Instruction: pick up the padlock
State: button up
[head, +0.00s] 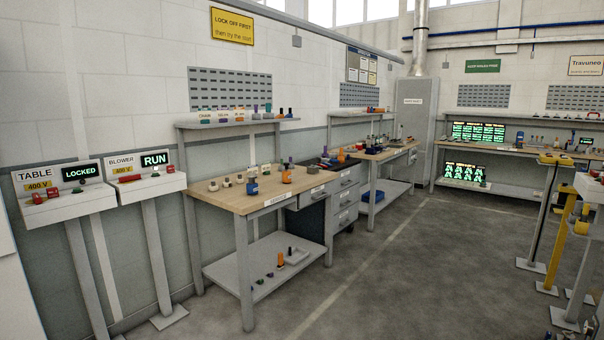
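No padlock can be made out for certain at this distance. A small blue object with a grey top (252,187), which may be a padlock, stands on the wooden top of the near workbench (236,201). Small red parts (38,197) sit on the front of the grey TABLE control box (68,208), whose display reads LOCKED; I cannot tell whether one is a padlock. My gripper is not in view.
The BLOWER box (150,186) reads RUN and stands on a post left of the bench. Several small items crowd the bench and its upper shelf (240,122). Yellow and grey posts (562,235) stand at the right. The concrete floor (400,280) between is clear.

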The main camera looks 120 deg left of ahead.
aim_at(52, 191)
jog(key=u, duration=5.3)
jog(key=i+u, duration=0.1)
jog(key=i, duration=0.55)
jog(key=i+u, duration=0.1)
jog(key=i, duration=0.55)
jog(key=i+l+u, duration=0.1)
jog(key=i, duration=0.55)
jog(key=i+l, duration=0.2)
jog(key=i, duration=0.45)
jog(key=i+u, duration=0.1)
jog(key=i, duration=0.5)
